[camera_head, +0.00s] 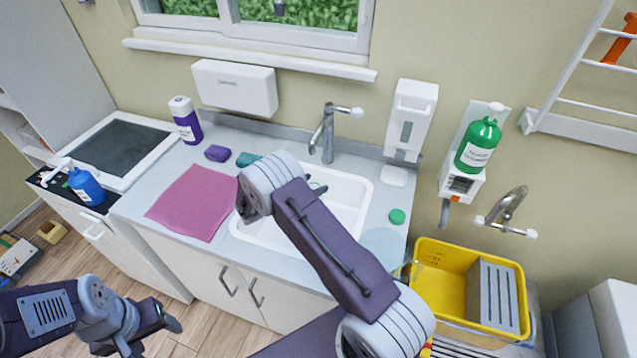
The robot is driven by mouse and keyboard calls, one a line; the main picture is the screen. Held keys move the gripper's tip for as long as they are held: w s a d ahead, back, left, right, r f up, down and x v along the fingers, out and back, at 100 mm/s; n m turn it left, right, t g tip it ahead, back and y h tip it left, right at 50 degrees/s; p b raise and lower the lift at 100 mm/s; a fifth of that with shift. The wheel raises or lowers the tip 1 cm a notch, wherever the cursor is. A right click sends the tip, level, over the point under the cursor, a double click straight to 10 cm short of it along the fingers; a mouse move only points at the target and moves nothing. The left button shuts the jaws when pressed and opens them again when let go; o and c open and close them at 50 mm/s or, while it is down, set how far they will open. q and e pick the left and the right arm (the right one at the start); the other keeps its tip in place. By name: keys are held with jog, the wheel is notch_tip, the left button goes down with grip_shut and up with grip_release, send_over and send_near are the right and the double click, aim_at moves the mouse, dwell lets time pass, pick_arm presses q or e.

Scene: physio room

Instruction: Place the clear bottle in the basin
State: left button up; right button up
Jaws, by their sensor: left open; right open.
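The white basin (357,192) is set in the counter below a chrome tap. My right arm crosses in front of it and hides much of its middle and front. I cannot clearly make out the clear bottle. A faint see-through shape (411,269) shows at the left end of the yellow crate, partly behind my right arm, and I cannot tell what it is. My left gripper (153,335) is low at the left, in front of the cabinets, open and empty.
The yellow crate (437,250) holds a grey block (497,297). A blue bottle (86,186) stands far left.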

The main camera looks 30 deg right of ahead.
jog(key=v, duration=0.8)
jog(key=shift+a+r+b, duration=0.15)
jog(key=shift+a+b, duration=0.2)
jog(key=shift+s, duration=0.15)
